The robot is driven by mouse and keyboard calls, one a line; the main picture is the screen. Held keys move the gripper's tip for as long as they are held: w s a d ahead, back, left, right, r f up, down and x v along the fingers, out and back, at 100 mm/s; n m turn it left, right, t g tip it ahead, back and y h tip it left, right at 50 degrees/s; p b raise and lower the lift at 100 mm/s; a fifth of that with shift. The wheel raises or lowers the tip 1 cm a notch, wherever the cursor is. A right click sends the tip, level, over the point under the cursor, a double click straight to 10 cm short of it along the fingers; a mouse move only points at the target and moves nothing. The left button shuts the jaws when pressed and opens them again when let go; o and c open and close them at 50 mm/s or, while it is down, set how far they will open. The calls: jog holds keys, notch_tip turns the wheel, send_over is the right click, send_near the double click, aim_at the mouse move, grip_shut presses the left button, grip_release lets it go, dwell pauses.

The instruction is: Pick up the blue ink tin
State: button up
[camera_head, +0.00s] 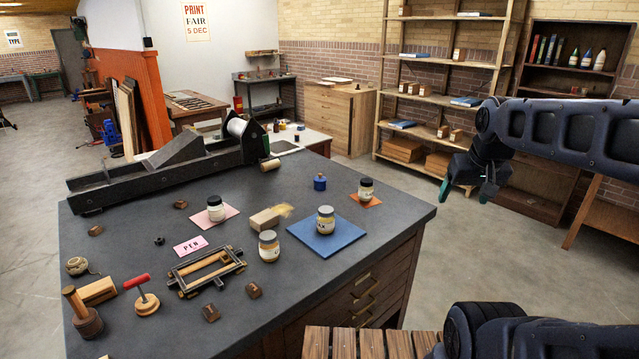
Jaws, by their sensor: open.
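A small blue tin (320,182) with a knob-like top stands upright on the dark worktop (390,232), toward its far right part. It stands between the brush and the jar on the orange mat, apart from both. My gripper (467,190) is at the right of the view, beyond the worktop's right edge, pointing down. Its fingers are apart and nothing shows between them. It is well to the right of the blue tin and not touching it.
Jars stand on a blue mat (331,243), a pink mat (229,212) and an orange mat (373,200); another jar (268,246) is on bare worktop. A long dark press (130,183) fills the back left. Shelves (440,100) stand behind.

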jog(key=shift+w, duration=0.1)
jog(key=shift+c, duration=0.3)
jog(key=w+a+r+m+g, duration=0.1)
jog(key=w+a+r, duration=0.15)
jog(key=w, duration=0.65)
jog(key=w+a+r+m, duration=0.15)
jog(key=w+r, duration=0.25)
jog(key=w, duration=0.5)
jog(key=m+h, duration=0.3)
jog(key=m, duration=0.3)
send_over(320, 179)
jog(key=s+a, duration=0.2)
jog(key=a, duration=0.1)
notch_tip(320, 179, down, 25)
jog(key=x, duration=1)
jog(key=shift+s+d+f, duration=0.1)
jog(key=shift+d+f, duration=0.15)
jog(key=shift+f, duration=0.05)
jog(key=shift+c, duration=0.4)
